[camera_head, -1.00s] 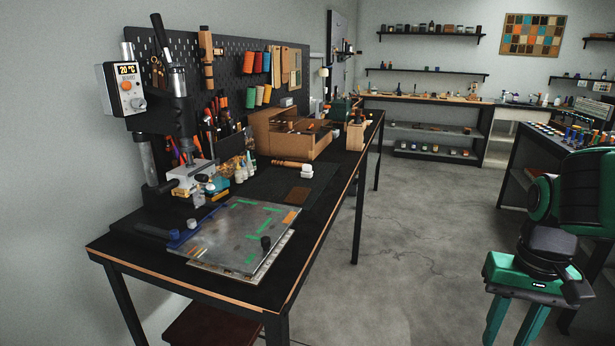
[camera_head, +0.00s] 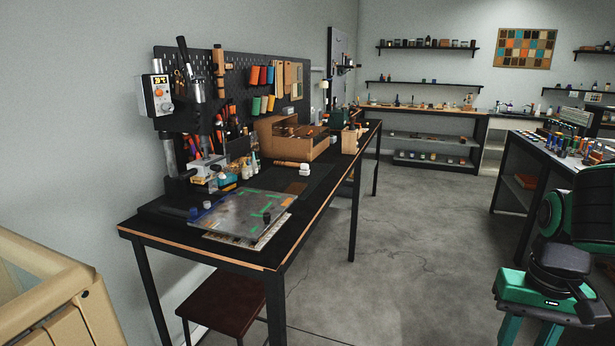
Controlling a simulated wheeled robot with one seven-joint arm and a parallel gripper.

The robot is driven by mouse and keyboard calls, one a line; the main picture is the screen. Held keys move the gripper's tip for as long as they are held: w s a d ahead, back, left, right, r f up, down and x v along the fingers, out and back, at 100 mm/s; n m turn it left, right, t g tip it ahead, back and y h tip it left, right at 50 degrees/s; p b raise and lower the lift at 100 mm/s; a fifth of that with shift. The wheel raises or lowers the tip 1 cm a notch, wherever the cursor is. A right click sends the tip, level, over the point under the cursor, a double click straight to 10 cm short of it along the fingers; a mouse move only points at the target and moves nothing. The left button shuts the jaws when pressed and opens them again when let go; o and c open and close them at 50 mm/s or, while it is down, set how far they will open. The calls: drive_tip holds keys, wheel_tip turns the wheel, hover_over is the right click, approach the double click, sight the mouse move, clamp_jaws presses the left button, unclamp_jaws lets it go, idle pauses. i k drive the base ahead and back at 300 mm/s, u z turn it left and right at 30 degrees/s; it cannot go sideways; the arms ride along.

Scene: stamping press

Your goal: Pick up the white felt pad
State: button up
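I cannot clearly single out the white felt pad. A pale sheet (camera_head: 250,241) shows only as an edge under a grey board (camera_head: 236,212) on the black workbench, and I cannot tell whether it is felt. A small white piece (camera_head: 305,169) lies by a wooden handle further back on the bench, too small to identify. My gripper (camera_head: 527,333) is at the lower right over the floor, well away from the bench.
A stamping press (camera_head: 176,130) stands at the bench's left end, beside tools and bottles. A wooden organiser (camera_head: 290,140) sits further back. A brown stool (camera_head: 226,303) is under the bench, and a pale wooden cabinet (camera_head: 50,290) is at lower left. The floor right of the bench is clear.

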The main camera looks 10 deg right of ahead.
sight(305, 170)
drive_tip(key=z, duration=0.5)
drive_tip(key=i, duration=0.9)
drive_tip(key=z, duration=0.55)
drive_tip(key=i, duration=1.2)
drive_tip(key=u, duration=0.8)
drive_tip(key=i, duration=0.85)
drive_tip(key=u, duration=0.55)
